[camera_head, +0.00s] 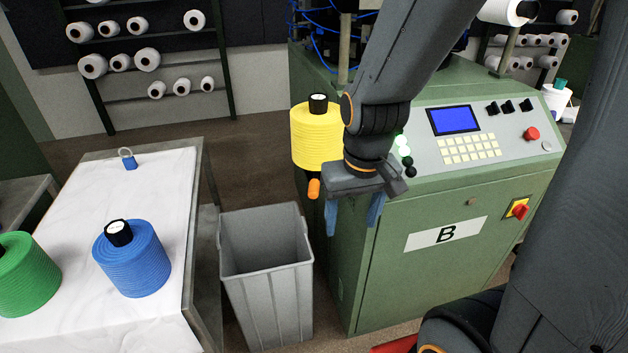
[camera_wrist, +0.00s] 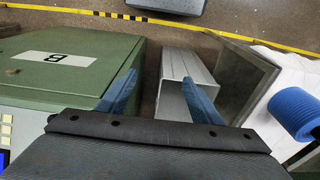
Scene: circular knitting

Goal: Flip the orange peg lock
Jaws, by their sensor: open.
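The orange peg lock (camera_head: 314,188) shows in the head view just below the yellow yarn cone (camera_head: 317,138), at the left side of the green machine. My gripper (camera_head: 353,215) is just right of the peg lock, pointing down, with its blue fingers apart and nothing between them. I cannot tell the exact gap in depth between gripper and lock. In the wrist view my gripper (camera_wrist: 158,98) is open and empty over the floor and the grey bin. The peg lock is not visible in the wrist view.
The green machine (camera_head: 437,276) marked B, with a control panel, stands close by the gripper. A grey bin (camera_head: 271,290) stands left of it. A table (camera_head: 165,188) holds a blue cone (camera_head: 134,262), a green cone (camera_head: 24,275) and a small padlock-like item (camera_head: 128,160).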

